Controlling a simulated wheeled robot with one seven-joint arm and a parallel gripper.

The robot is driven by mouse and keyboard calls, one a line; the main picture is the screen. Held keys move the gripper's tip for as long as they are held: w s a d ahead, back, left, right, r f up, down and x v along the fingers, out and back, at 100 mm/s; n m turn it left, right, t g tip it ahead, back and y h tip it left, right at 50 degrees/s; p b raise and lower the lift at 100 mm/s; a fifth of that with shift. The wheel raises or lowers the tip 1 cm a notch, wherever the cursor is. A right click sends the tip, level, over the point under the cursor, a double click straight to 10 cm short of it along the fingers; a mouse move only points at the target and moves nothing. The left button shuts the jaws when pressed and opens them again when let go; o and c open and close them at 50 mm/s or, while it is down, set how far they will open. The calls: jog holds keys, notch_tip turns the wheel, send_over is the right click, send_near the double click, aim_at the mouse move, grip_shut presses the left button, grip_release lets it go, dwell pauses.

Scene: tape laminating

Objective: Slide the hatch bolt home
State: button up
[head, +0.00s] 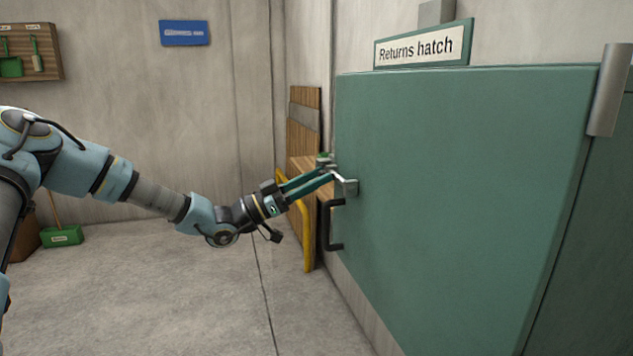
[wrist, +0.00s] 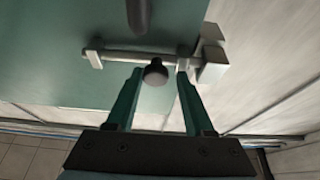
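The green hatch door (head: 450,190) stands under a "Returns hatch" sign. Its bolt rod (wrist: 115,56) runs sideways through a bracket (wrist: 93,58) at the left in the wrist view. A dark round knob (wrist: 155,72) sticks out from the rod. A metal keeper block (wrist: 212,62) is at the right, beside the door's edge; I cannot tell whether the rod's end is inside it. My gripper (wrist: 157,78) is open, one finger on each side of the knob with gaps on both sides. In the head view my gripper (head: 329,174) is at the door's left edge, hiding much of the bolt.
A black pull handle (head: 327,225) is on the door below the bolt. A yellow rail (head: 304,235) and wooden boards (head: 304,125) stand behind my gripper. A large metal hinge (head: 609,90) is at the door's right. The floor (head: 180,290) in front is clear.

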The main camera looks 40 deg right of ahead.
jog(key=shift+o, duration=1.4)
jog(key=b+v, duration=0.3)
jog(key=v, duration=0.8)
jog(key=shift+d, duration=0.1)
